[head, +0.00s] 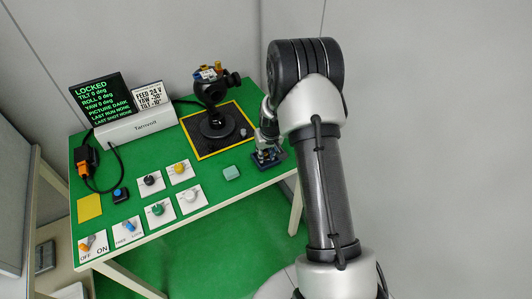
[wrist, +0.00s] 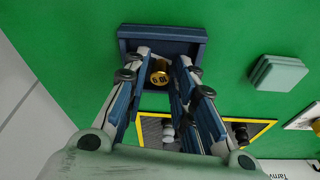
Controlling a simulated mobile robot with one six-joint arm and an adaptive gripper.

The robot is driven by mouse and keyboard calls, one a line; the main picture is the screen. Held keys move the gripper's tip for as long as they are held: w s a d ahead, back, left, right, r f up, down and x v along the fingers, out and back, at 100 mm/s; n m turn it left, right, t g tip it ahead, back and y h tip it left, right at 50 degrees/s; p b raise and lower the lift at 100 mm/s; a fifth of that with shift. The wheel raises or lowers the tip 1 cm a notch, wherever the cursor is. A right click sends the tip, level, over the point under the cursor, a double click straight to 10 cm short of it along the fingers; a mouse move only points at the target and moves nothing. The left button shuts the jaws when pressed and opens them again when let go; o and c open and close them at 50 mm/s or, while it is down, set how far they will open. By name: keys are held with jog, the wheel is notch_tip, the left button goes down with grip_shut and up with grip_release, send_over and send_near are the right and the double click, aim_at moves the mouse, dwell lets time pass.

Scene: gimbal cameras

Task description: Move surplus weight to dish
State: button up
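A small brass weight (wrist: 160,72) with a dark top marking shows between my fingertips in the wrist view. It appears to stand in the dark blue square dish (wrist: 163,33). The dish also shows in the head view (head: 281,154), near the table's right edge. My gripper (wrist: 163,68) points down over the dish, one finger on each side of the weight. The fingers are apart, with a narrow gap visible beside the weight. My gripper also shows in the head view (head: 267,149), where it hides the weight and part of the dish.
A gimbal with a camera (head: 212,92) stands on a dark mat (head: 194,138) with a yellow border. A small pale piece (head: 243,132) is on that mat. A mint block (head: 232,173) lies near the front edge. The control box (head: 135,128) screen reads LOCKED. Several knob plates fill the front left.

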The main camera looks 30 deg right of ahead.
jog(key=shift+r, duration=0.3)
jog(key=a+p+v, duration=0.2)
jog(key=v, duration=0.9)
jog(key=a+p+v, duration=0.2)
jog(key=v, duration=1)
jog(key=s+a+r+n, duration=0.1)
jog(key=s+a+r, duration=0.5)
jog(key=s+r, duration=0.3)
jog(key=s+a+r, duration=0.2)
jog(key=s, duration=0.7)
jog(key=s+a+r+t, duration=0.1)
jog(key=s+a+r, duration=0.1)
jog(key=s, duration=0.7)
jog(key=shift+a+n+y, duration=0.3)
jog(key=shift+a+n, duration=0.1)
jog(key=shift+a, duration=0.25)
jog(key=shift+c, duration=0.2)
